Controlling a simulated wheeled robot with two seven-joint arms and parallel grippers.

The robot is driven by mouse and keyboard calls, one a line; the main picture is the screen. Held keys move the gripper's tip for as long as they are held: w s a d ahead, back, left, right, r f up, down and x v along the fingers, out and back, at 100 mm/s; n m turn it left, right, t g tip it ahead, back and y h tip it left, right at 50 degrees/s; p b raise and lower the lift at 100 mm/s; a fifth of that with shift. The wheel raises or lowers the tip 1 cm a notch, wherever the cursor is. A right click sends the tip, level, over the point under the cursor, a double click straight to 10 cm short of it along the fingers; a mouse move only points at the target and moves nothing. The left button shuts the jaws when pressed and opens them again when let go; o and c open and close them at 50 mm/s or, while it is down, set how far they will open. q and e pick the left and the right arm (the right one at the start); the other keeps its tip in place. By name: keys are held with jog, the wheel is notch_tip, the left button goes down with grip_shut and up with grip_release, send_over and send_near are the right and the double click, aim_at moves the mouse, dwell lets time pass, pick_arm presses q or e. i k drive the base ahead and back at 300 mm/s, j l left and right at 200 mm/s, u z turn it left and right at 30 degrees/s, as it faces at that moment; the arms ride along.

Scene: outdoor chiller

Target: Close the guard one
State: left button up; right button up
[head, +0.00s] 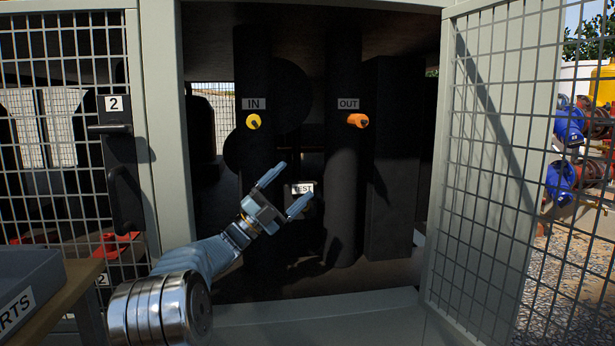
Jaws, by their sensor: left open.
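A guard door of wire mesh in a grey frame (447,190) stands swung open at the right of the cabinet opening. It carries no readable number in view. A second mesh guard (60,120) at the left, marked 2, is shut, with a black latch and handle (122,165). My left gripper (292,188) is open and empty in front of the dark opening, left of the open door and apart from it. My right gripper is not in view.
Inside the opening are dark pipes with a yellow knob (253,121) under IN, an orange knob (358,120) under OUT, and a TEST label (303,188). A grey parts bin (28,285) sits on a wooden surface at lower left. Blue-capped pipework (568,125) stands outside at right.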

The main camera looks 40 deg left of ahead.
aim_at(450, 15)
jog(key=k+l, duration=0.45)
jog(key=l, duration=0.25)
jog(key=k+l, duration=0.25)
jog(key=l, duration=0.1)
